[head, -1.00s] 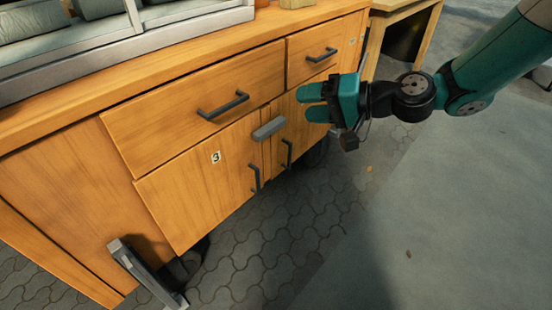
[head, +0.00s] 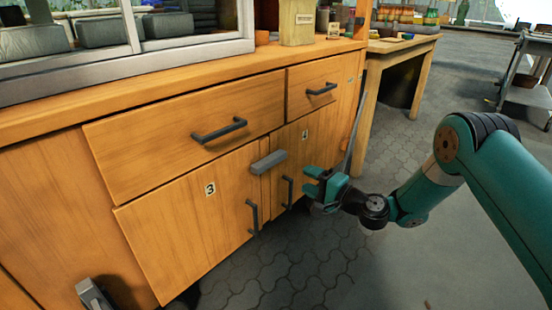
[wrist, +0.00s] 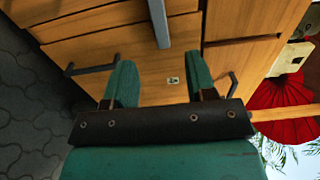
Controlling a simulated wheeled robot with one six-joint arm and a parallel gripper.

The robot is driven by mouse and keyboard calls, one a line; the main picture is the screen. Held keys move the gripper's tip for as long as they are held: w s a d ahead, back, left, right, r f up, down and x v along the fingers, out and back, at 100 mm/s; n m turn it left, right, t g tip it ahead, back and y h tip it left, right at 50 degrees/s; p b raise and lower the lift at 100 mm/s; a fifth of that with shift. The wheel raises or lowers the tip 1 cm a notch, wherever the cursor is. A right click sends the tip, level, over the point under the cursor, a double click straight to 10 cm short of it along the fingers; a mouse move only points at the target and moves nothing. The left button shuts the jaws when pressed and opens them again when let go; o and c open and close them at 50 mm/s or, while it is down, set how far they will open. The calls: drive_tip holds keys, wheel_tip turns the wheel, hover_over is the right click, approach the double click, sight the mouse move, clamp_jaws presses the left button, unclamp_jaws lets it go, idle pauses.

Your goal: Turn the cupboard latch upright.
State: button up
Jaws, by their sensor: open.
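The cupboard latch (head: 268,161) is a grey bar lying roughly level across the top of the gap between the two cupboard doors. My gripper (head: 309,180) is to the right of the latch, in front of the right door (head: 289,143), open and with nothing between its fingers. In the wrist view the open fingers (wrist: 160,62) face the door and its small number label (wrist: 173,80). The latch (wrist: 159,22) shows at the top edge there, beyond the fingers and apart from them, partly cut off by the frame.
Dark bar handles jut from the left door (head: 252,217), the right door (head: 288,193) and the drawers above (head: 219,130). A wooden table (head: 402,45) stands at the back right, with a grey cart (head: 525,75) beyond. Paved floor (head: 290,275) is open in front.

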sight(273, 164)
drive_tip(key=b+x, duration=0.3)
drive_tip(key=x, duration=0.9)
drive_tip(key=shift+w+a+f, duration=0.2)
drive_tip(key=shift+a, duration=0.05)
drive_tip(key=c, duration=0.9)
